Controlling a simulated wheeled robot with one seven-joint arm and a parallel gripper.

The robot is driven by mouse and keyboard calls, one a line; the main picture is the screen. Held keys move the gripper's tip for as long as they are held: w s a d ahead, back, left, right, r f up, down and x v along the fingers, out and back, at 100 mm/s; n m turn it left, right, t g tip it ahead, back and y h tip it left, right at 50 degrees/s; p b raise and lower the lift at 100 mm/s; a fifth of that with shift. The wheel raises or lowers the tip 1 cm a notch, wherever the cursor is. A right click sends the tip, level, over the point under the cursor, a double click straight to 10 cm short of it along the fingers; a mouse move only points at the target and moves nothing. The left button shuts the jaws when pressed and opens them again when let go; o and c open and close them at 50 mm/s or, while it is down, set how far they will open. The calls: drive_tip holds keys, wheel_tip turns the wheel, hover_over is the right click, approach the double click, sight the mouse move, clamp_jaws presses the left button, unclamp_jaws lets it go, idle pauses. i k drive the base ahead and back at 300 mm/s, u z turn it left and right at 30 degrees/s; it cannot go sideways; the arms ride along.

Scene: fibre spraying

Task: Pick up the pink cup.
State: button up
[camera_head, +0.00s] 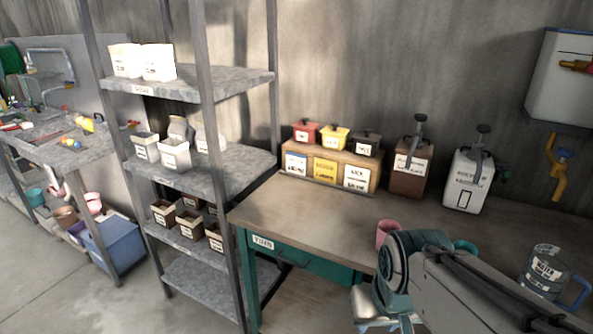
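A pink cup (386,232) stands on the worktable (300,215), near its front middle. My arm covers its lower right part. My arm comes in from the lower right and bends down in front of the table edge. My gripper's fingers do not show, so I cannot see whether they are open or shut. Another pink vessel (93,203) is at the far left, low under the workbench.
A teal cup (465,246) is partly hidden behind my arm. A blue-handled jug (546,272) is at right. Two pump bottles (410,168) and a rack of small boxes (328,175) stand at the back. A metal shelf (190,170) stands left.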

sight(384, 226)
drive_tip(key=u, duration=0.95)
drive_tip(key=i, duration=1.3)
drive_tip(key=z, duration=2)
